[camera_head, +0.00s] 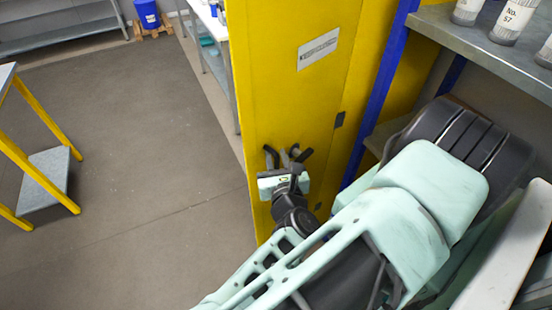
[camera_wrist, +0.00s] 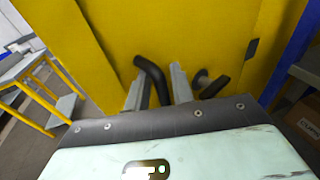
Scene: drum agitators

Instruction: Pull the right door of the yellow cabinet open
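The yellow cabinet (camera_head: 290,95) stands at the middle of the head view. Its front carries a white label and has hinges along the right edge. In the wrist view two black handles stick out from the yellow front: a left curved handle (camera_wrist: 153,74) and a right handle (camera_wrist: 214,86). My gripper (camera_head: 279,160) is at the handles. In the wrist view its two grey fingers (camera_wrist: 158,92) are apart, with the left handle passing between them and the right handle outside, beside the right finger. Whether the fingers touch the handle cannot be told. The handles' lower parts are partly hidden.
A metal shelf (camera_head: 480,50) with several labelled bottles and blue posts stands close on the right, near my arm. A yellow-legged table (camera_head: 45,170) stands at left. The grey floor (camera_head: 140,130) between is clear. A blue bin (camera_head: 147,13) is far back.

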